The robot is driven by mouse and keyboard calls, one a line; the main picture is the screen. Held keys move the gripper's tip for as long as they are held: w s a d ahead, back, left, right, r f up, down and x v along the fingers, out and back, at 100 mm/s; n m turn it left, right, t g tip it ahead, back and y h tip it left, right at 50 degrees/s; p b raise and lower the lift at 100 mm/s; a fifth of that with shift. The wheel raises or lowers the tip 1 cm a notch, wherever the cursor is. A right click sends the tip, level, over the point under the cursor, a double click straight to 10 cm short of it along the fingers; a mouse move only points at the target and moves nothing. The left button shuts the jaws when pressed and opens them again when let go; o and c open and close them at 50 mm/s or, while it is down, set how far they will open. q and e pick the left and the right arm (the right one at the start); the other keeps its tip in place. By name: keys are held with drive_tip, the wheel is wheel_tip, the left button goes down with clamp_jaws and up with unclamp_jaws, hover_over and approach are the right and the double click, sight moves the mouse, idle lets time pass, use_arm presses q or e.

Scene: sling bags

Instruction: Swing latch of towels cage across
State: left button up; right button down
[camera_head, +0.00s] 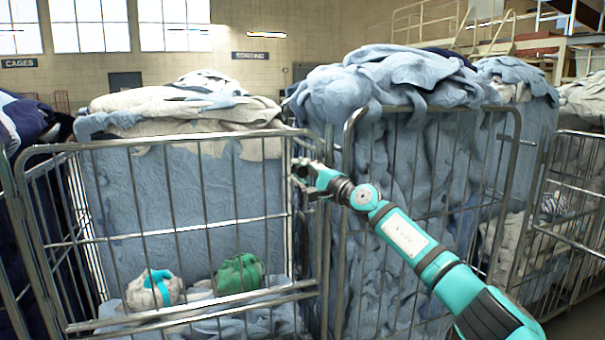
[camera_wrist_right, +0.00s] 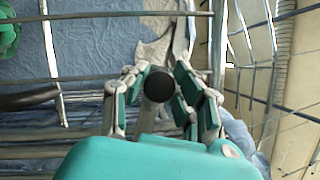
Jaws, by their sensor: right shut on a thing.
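The wire cage (camera_head: 190,312) on the left of the head view holds blue and cream towels (camera_head: 180,200). My right gripper (camera_head: 303,174) is at the right edge of its front, near the upper part of the corner post. In the right wrist view the fingers (camera_wrist_right: 160,88) close around a dark, round-ended bar, the latch (camera_wrist_right: 157,86). The latch points toward the wrist camera. In the head view the fingers largely hide it. My left gripper is out of view.
A white and teal bundle (camera_head: 155,290) and a green bag (camera_head: 240,273) lie low inside the left cage. A second cage (camera_head: 510,150) heaped with blue towels (camera_head: 400,85) stands close on the right. Another cage (camera_head: 575,240) stands at far right.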

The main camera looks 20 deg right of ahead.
drive_tip(key=shift+a+f+n+b, duration=0.1)
drive_tip(key=shift+f+n+b, duration=0.2)
drive_tip(key=shift+f+n, duration=0.25)
drive_tip(key=shift+f+n+g+b, duration=0.25)
drive_tip(key=shift+f+g+b, duration=0.05)
drive_tip(key=shift+a+f+n+g+b, duration=0.15)
drive_tip(key=shift+f+n+g+b, duration=0.25)
drive_tip(key=shift+f+n+b, duration=0.35)
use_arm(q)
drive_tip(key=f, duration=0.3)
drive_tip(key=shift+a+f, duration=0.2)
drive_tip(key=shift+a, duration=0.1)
use_arm(e)
drive_tip(key=shift+f+n, duration=0.1)
drive_tip(key=shift+n, duration=0.15)
drive_tip(key=shift+f, duration=0.15)
drive_tip(key=c, duration=1)
unclamp_jaws()
drive_tip(key=shift+h, duration=0.3)
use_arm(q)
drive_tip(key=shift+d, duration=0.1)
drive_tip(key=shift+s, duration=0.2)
